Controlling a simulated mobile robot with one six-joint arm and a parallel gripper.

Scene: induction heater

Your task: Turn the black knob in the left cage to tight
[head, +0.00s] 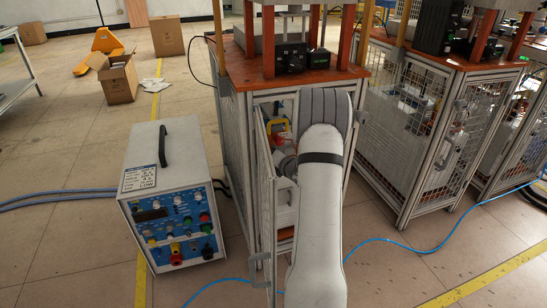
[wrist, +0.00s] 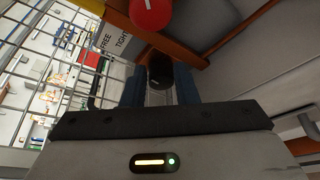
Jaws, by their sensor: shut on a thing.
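The black knob (wrist: 159,71) sits between the two blue-grey fingers of my gripper (wrist: 160,88) in the wrist view. The fingers are shut on the knob's sides. A small pale mark shows on the knob, but I cannot tell for sure where it points. A label (wrist: 115,38) reading FREE and TIGHT is just left of the knob, tilted in the picture. In the head view my arm reaches into the left cage (head: 237,140) through its open front; the arm hides my gripper and the knob there.
A red knob (wrist: 151,14) is close beyond the black one. The open mesh door (head: 265,205) stands just left of my arm. A blue-and-white power unit (head: 170,190) stands on the floor left of the cage. Another cage (head: 410,140) is to the right. A blue cable (head: 385,240) crosses the floor.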

